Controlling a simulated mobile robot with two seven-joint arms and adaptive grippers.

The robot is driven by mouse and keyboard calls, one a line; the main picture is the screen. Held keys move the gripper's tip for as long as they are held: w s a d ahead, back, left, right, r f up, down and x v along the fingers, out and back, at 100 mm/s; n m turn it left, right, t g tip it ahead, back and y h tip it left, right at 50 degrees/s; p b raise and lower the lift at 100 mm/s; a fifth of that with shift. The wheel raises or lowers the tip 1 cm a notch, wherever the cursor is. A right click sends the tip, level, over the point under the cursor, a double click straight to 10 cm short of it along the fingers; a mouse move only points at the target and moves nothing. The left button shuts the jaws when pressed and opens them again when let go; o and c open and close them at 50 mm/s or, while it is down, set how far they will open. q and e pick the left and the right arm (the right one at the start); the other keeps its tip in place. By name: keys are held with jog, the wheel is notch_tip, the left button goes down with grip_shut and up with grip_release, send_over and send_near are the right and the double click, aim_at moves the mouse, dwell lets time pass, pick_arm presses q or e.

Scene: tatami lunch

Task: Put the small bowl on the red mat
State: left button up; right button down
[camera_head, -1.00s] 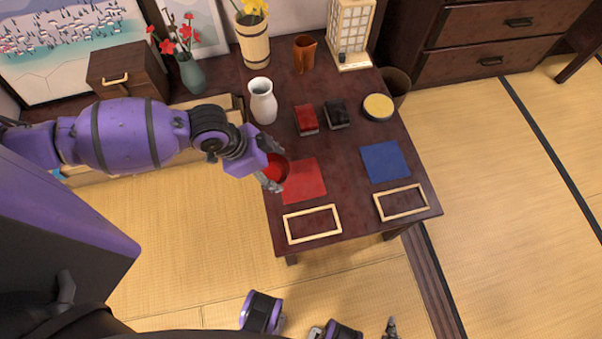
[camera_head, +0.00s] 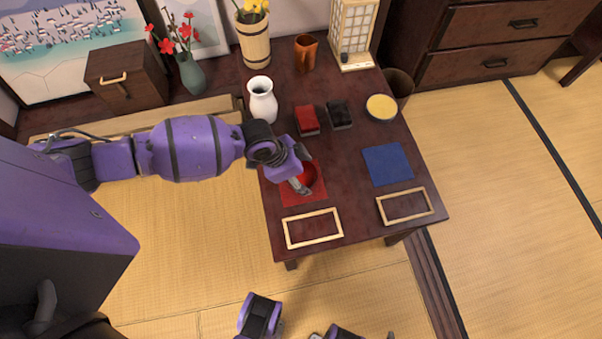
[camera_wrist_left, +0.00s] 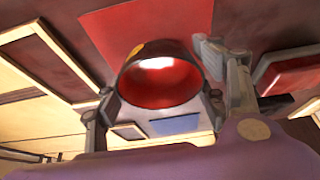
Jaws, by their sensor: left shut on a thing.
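The small bowl (camera_head: 313,176) is dark outside and red inside. My left gripper (camera_head: 301,172) is shut on it. In the wrist view the bowl (camera_wrist_left: 160,82) sits between the two fingers (camera_wrist_left: 163,90), its red inside facing the camera. The red mat (camera_head: 290,196) lies flat at the table's left side, and the bowl is over its right part in the head view. The mat also shows in the wrist view (camera_wrist_left: 135,28). I cannot tell whether the bowl touches it. Of my right arm, only parts show at the bottom edge; its jaws are not clear.
A red box (camera_head: 307,121) and a black box (camera_head: 339,115) stand behind the mat, with a white vase (camera_head: 262,101) to their left. A wooden frame (camera_head: 313,211) lies in front; another (camera_head: 381,208) lies before the blue mat (camera_head: 387,164). A yellow-topped round container (camera_head: 381,107) stands farther back.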

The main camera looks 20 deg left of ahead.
pick_arm(q)
jog(key=shift+f, duration=0.15)
jog(key=o, duration=1.2)
jog(key=shift+r, duration=0.3)
jog(key=p+v, duration=0.2)
jog(key=v, duration=1)
